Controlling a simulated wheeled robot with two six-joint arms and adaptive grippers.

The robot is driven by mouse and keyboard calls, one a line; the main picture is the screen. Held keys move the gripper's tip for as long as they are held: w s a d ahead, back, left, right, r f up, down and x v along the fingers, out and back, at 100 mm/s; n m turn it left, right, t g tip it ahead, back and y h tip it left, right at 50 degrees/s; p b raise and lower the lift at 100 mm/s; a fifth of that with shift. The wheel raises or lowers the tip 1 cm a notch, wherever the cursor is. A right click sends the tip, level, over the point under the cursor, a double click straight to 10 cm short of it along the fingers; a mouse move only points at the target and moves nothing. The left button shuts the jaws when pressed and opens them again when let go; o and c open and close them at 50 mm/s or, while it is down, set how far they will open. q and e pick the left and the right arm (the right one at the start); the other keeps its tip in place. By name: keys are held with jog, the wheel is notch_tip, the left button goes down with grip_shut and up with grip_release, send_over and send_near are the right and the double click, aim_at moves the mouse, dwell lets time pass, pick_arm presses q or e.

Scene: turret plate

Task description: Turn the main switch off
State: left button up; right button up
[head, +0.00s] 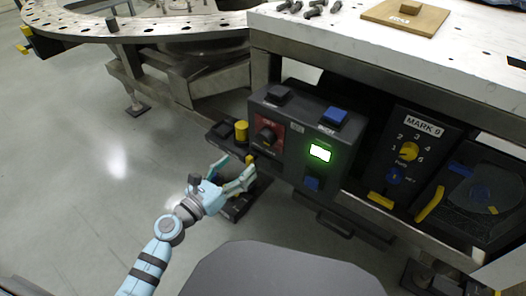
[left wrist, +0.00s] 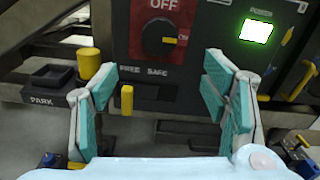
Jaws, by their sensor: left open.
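The main switch is a dark rotary knob on a red plate (head: 267,135) on the front of the dark control box. In the left wrist view the knob (left wrist: 157,36) has a yellow pointer turned to the right, and the word OFF stands above it. My left gripper (head: 241,168) is open and empty, just below and in front of the box's left part. In the left wrist view its teal fingers (left wrist: 160,88) are spread wide below the knob and apart from it. My right gripper is not in view.
A short yellow lever (left wrist: 127,100) marked FREE and SAFE sits below the knob. A yellow post (head: 241,131) stands left of the box beside a PARK tray (left wrist: 52,82). A lit green-white display (head: 320,152) and blue buttons are to the right. The tabletop (head: 365,45) overhangs above.

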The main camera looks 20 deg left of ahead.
aim_at(263, 142)
pick_arm(q)
jog(key=b+x, duration=0.2)
jog(key=x, duration=1)
jog(key=shift+w+d+r, duration=0.15)
jog(key=shift+w, duration=0.15)
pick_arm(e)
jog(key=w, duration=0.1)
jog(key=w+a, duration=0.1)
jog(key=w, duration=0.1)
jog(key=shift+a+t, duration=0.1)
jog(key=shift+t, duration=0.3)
pick_arm(q)
jog(key=c, duration=1.2)
jog(key=shift+o, duration=0.2)
